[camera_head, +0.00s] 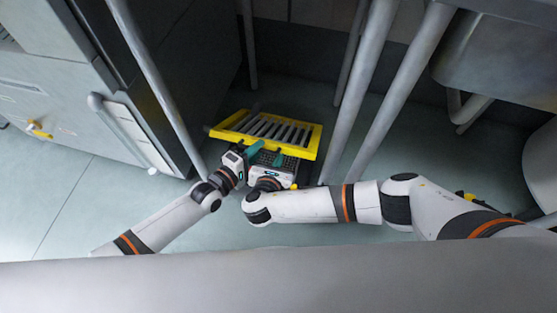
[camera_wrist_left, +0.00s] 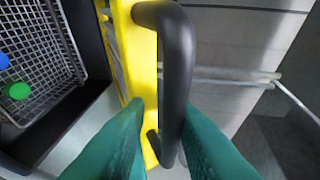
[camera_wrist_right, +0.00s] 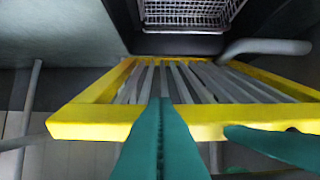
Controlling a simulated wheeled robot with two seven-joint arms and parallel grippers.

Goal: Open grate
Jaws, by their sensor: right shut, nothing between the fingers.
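The grate (camera_head: 312,143) has a yellow frame and grey slats. It is raised and tilted in the head view. In the right wrist view the grate (camera_wrist_right: 95,122) stands with a wire basket behind it. My left gripper (camera_head: 256,148) is at the grate's near edge. In the left wrist view the left gripper (camera_wrist_left: 163,130) has its fingers on either side of the black handle (camera_wrist_left: 178,75) on the yellow frame, closed on it. My right gripper (camera_wrist_right: 162,105) is shut and empty, its fingertips in front of the yellow bar. The left fingertip also shows there.
The wire basket (camera_wrist_left: 40,45) sits in a dark recess and holds a blue ball (camera_wrist_left: 3,60) and a green ball (camera_wrist_left: 19,91). Grey pipes (camera_head: 360,90) stand right of the grate. A grey cabinet (camera_head: 50,95) is at left. Floor is clear at front left.

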